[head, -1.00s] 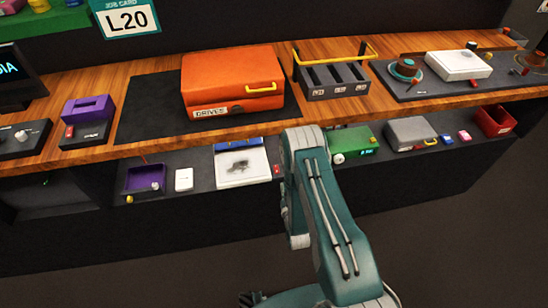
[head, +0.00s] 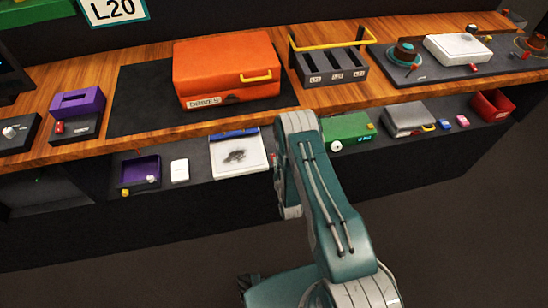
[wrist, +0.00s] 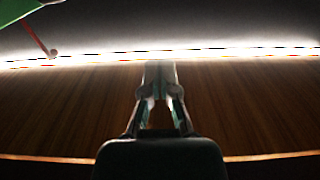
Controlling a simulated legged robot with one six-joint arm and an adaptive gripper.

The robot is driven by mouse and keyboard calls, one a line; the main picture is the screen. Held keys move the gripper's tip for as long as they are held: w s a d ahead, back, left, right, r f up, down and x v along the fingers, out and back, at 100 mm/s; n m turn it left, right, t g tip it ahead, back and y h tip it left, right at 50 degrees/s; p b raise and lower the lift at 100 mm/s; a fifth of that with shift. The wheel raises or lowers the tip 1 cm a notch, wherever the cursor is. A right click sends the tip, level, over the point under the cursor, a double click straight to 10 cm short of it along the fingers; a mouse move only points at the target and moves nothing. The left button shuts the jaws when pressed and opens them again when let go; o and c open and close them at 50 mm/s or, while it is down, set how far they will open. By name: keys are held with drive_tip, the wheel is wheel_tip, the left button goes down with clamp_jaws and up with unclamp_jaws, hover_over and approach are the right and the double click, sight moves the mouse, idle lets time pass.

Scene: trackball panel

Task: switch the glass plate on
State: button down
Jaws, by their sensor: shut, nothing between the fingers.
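I cannot tell for sure which thing is the glass plate. A white slab with a dark smudge (head: 240,153) lies on the lower shelf, left of my arm. A white flat box (head: 458,48) sits on a dark panel (head: 405,77) at the right of the wooden counter, near brown round pieces with teal rims (head: 406,53). My gripper (wrist: 159,80) shows in the wrist view, its fingertips together and empty, in front of a wooden surface and a bright strip. In the head view my own arm hides the gripper.
An orange case (head: 225,70) stands on a dark mat on the counter. A slotted rack with a yellow bar (head: 333,42) is beside it. The lower shelf holds a purple tray (head: 140,171), a green box (head: 347,127), a grey box (head: 408,119) and a red bin (head: 492,105).

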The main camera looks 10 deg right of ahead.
drive_tip(key=w, duration=0.3)
drive_tip(key=shift+w, duration=0.2)
drive_tip(key=f, duration=0.1)
drive_tip(key=w+f, duration=0.1)
drive_tip(key=f, duration=0.1)
drive_tip(key=shift+w, duration=0.15)
drive_tip(key=shift+w+f, duration=0.15)
drive_tip(key=shift+f, duration=0.35)
